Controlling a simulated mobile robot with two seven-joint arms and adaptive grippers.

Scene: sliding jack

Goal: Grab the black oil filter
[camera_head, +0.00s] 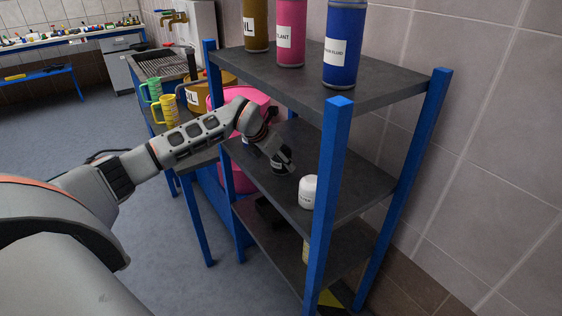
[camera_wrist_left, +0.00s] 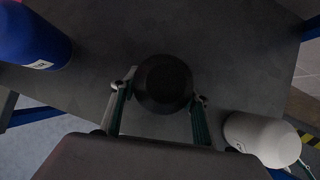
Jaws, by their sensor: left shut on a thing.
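The black oil filter (camera_wrist_left: 163,84) is a dark round can, seen in the left wrist view between the two fingers of my left gripper (camera_wrist_left: 158,97). The fingers touch it on both sides, and the gripper is shut on it. In the head view my left gripper (camera_head: 283,160) reaches in over the middle shelf (camera_head: 355,185) of the blue-posted rack. The black oil filter (camera_head: 277,168) shows there only as a small dark shape at the gripper. I cannot tell whether it rests on the shelf. My right gripper is not in view.
A white filter (camera_head: 308,192) stands to the right on the same shelf; it also shows in the wrist view (camera_wrist_left: 262,139). A blue can (camera_wrist_left: 30,40) is at the wrist view's upper left. The top shelf (camera_head: 385,88) hangs above, and a blue post (camera_head: 327,200) stands in front.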

